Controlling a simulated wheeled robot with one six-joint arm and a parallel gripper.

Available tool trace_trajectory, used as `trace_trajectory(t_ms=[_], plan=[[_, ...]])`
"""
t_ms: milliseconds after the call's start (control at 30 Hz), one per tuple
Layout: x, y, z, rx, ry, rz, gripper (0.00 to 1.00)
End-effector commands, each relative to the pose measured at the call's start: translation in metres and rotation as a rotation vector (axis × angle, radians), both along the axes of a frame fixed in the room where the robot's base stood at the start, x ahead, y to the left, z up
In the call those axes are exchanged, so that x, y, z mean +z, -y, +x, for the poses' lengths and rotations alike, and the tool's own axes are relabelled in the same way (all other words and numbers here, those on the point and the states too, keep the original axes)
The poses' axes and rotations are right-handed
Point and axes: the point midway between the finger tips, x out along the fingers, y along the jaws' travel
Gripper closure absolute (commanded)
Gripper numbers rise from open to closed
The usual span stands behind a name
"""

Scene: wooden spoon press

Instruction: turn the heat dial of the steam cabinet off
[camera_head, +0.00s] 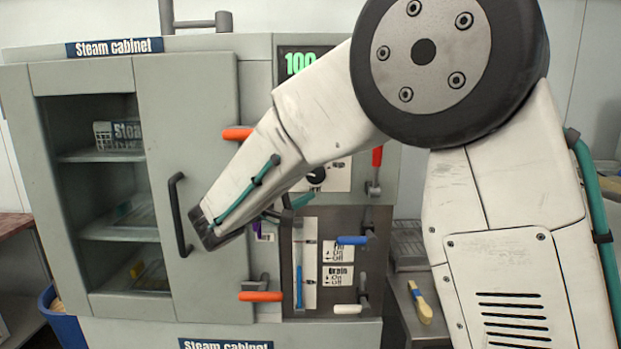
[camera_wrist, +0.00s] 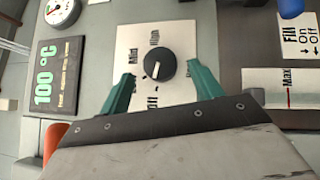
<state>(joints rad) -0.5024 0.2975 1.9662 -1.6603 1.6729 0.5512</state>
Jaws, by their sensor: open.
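The heat dial (camera_wrist: 159,63) is a round black knob on a white plate marked Mid, High and Off. The dial (camera_head: 316,176) also shows in the head view, partly behind my arm. My gripper (camera_wrist: 161,71) is open, with one teal finger on each side of the dial. The fingers look apart from the knob; their depth relative to it is hard to tell. The steam cabinet (camera_head: 190,100) is grey and its display (camera_wrist: 44,88) reads 100 °C.
A red lever (camera_head: 377,158) stands right of the dial. The cabinet door has a dark handle (camera_head: 178,214).

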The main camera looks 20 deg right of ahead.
Motion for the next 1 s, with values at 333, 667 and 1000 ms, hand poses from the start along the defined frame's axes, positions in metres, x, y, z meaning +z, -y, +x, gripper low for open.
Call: trace_trajectory(t_ms=[333, 667, 1000], plan=[[-0.006, -0.037, -0.019, 0.0, -0.001, 0.0, 0.35], [-0.006, -0.037, -0.02, -0.001, -0.005, -0.003, 0.35], [-0.078, 0.003, -0.078, -0.142, -0.398, 0.241, 0.35]])
